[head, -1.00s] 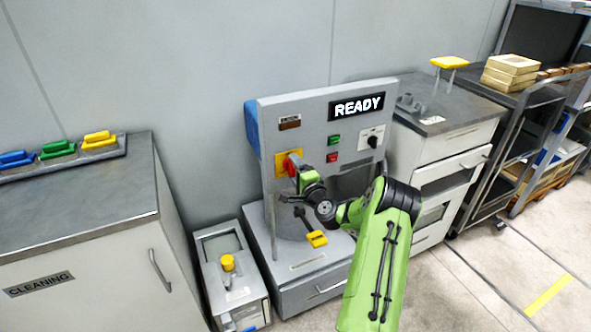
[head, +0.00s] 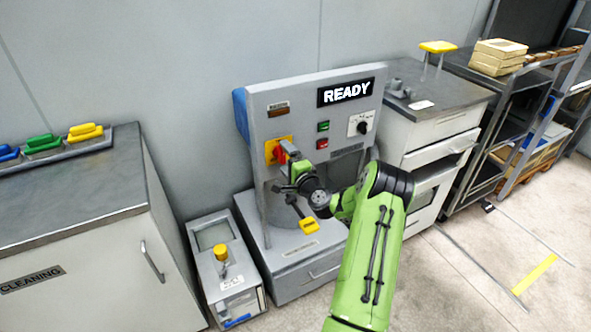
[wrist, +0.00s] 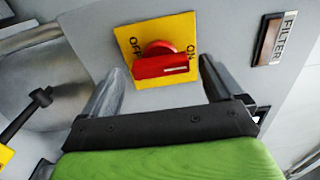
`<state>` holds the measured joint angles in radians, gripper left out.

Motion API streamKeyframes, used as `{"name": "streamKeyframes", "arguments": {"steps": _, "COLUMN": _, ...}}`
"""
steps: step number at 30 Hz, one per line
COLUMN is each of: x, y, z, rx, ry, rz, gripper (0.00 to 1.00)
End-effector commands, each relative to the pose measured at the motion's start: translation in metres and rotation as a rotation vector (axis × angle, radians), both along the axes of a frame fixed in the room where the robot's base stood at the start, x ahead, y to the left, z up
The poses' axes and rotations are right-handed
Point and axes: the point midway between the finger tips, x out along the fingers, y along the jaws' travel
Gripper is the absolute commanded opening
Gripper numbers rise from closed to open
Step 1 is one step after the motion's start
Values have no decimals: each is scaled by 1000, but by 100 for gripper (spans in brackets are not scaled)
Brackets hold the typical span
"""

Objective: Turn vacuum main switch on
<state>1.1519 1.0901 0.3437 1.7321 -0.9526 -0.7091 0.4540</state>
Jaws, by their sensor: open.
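The main switch is a red rotary knob (wrist: 165,66) on a yellow plate (wrist: 124,38) marked OFF on the left and ON on the right. Its handle lies nearly level in the wrist view, with a white mark toward its right end. In the head view the yellow plate (head: 270,150) is on the left of the grey machine panel, with the red knob partly behind my gripper (head: 288,164). My gripper (wrist: 162,70) is open, one finger on each side of the knob. Gaps show between the fingers and the handle; contact is not visible.
The panel (head: 300,101) has a READY display (head: 346,92), green and red buttons and a black dial (head: 361,125). A yellow-handled lever (head: 309,226) is below the knob. A grey box (head: 213,264) with a yellow knob stands lower left. Cabinets flank the machine.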

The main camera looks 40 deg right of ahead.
Motion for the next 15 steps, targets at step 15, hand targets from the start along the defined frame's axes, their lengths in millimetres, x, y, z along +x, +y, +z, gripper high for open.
{"name": "streamKeyframes", "arguments": {"steps": 15, "x": -128, "y": 35, "z": -2, "rx": 7, "ry": 2, "rz": -7, "gripper": 94}}
